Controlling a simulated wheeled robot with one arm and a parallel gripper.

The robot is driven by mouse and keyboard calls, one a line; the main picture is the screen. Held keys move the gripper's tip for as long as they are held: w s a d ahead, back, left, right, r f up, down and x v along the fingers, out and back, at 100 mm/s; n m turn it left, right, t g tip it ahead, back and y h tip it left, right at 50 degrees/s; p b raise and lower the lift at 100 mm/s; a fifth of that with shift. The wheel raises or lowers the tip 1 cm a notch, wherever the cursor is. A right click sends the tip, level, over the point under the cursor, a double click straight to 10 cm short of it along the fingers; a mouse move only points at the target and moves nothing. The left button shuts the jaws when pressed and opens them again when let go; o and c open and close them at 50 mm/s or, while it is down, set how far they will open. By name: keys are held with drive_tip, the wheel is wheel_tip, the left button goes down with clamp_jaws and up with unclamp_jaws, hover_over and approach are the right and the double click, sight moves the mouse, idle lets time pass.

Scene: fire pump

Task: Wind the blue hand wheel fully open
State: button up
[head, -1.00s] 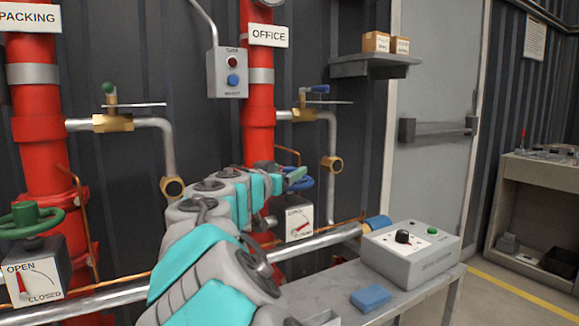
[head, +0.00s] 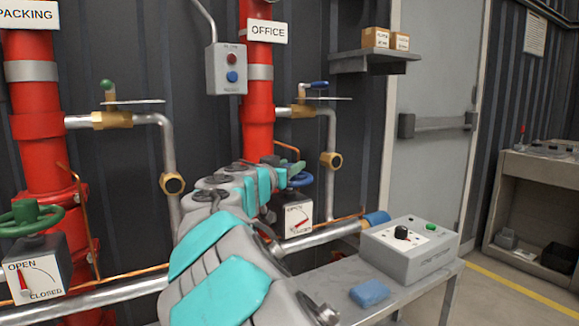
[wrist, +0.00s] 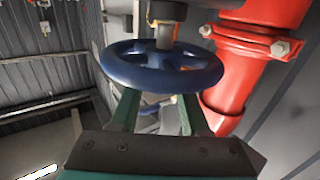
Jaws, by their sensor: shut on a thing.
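The blue hand wheel (head: 302,180) sits at the foot of the red OFFICE pipe (head: 257,120), mostly hidden behind my arm in the head view. In the wrist view the wheel (wrist: 160,80) is close and fills the upper middle, with its rim, spokes and stem in sight. My gripper (wrist: 158,98) reaches the near side of the rim with its two green fingers, and is shut on the wheel. A white indicator plate (head: 299,217) with a red pointer is below the wheel; its exact reading is too small to tell.
A green hand wheel (head: 33,215) with its own indicator stands at the left. A steel pipe (head: 318,240) runs below the blue wheel. A grey control box (head: 410,250) and a blue block (head: 369,293) are on the bench (head: 335,285) at the right.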

clamp_jaws()
drive_tip(key=shift+d+f+n+y+b, duration=0.1)
drive_tip(key=shift+n+y+b, duration=0.2)
drive_tip(key=shift+y+b, duration=0.45)
